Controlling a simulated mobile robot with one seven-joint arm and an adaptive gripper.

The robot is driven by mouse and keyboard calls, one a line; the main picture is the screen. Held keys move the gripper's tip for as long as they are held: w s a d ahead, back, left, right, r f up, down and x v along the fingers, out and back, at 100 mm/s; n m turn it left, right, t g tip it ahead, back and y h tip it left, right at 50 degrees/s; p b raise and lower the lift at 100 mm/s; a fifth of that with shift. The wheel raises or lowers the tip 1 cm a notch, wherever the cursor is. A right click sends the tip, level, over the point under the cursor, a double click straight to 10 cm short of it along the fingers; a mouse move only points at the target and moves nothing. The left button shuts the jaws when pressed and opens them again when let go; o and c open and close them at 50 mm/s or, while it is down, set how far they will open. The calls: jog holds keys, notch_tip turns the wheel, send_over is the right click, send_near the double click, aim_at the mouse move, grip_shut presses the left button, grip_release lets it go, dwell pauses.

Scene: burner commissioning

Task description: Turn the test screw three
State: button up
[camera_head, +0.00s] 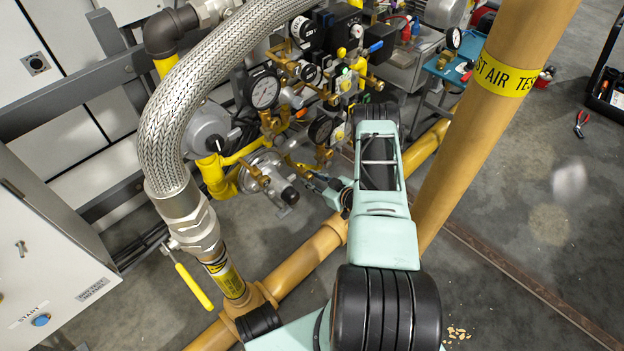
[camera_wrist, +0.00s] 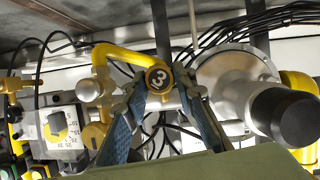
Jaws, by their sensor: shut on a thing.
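Test screw three is a round brass-coloured head marked "3" (camera_wrist: 159,77), in the middle of the wrist view. It sits at the end of a short yellow bent pipe (camera_wrist: 122,54). My gripper (camera_wrist: 164,88) has one blue-grey finger on each side of the screw head and is shut on it. In the head view my gripper (camera_head: 303,171) reaches left from my mint-green arm into the brass and grey fittings. The screw itself is too small and covered to make out there.
In the wrist view a silver round housing with a black cylinder (camera_wrist: 296,118) stands close on the right, and a grey box with a yellow knob (camera_wrist: 56,124) on the left. In the head view a braided hose (camera_head: 165,130) and yellow pipe (camera_head: 318,250) surround the work area.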

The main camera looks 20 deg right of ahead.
jog(key=shift+m+y, duration=0.7)
jog(key=shift+m, duration=0.1)
jog(key=o, duration=1.2)
jog(key=shift+c, duration=0.2)
notch_tip(320, 180, up, 10)
jog(key=shift+d+g, duration=0.1)
jog(key=shift+g, duration=0.2)
